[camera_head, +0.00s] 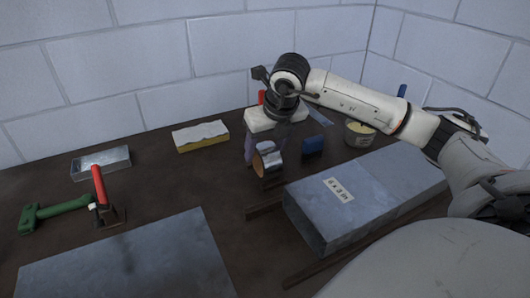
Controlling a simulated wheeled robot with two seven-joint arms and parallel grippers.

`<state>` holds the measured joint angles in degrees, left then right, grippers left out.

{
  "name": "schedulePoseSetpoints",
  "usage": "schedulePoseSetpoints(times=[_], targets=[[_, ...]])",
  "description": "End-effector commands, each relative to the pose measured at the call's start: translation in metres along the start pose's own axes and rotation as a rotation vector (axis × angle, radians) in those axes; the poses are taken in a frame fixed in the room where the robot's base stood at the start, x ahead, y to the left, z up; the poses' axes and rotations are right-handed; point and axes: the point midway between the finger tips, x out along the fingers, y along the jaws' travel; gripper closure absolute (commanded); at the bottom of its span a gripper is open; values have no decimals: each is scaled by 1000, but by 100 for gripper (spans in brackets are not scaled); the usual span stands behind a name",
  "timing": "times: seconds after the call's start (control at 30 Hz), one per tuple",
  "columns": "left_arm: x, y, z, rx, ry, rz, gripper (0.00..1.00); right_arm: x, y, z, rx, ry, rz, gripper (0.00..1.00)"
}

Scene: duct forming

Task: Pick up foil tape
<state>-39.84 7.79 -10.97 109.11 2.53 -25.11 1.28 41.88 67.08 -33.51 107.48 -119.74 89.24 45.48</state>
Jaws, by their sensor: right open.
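The foil tape (267,161) is a silvery roll with a brown core, standing on its edge on a small dark support near the middle of the dark bench. My right gripper (265,144) comes in from the right and points down, just above and behind the roll. Its fingers are apart. The roll covers part of the finger area, and I cannot tell whether a finger touches it. My left gripper is not in view.
A grey rectangular duct (375,193) with a white label lies right of the tape. A flat metal sheet (130,262) lies front left. A green tool (55,212), red-handled tool (99,185), metal channel (100,163), yellow block (201,137), blue object (313,146) and tub (359,134) stand around.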

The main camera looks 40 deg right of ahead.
Motion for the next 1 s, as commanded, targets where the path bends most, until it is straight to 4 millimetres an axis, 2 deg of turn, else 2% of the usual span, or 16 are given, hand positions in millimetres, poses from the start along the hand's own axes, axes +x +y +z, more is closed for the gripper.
schedulePoseSetpoints(times=[0.23,0.53,0.83,1.0], targets=[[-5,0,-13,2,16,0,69,35,-2,3,1,3,0,41],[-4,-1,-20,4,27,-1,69,40,-2,3,-1,1,-1,41],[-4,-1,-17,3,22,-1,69,39,-2,3,-1,0,0,91],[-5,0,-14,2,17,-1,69,39,-2,4,0,-2,0,91]])
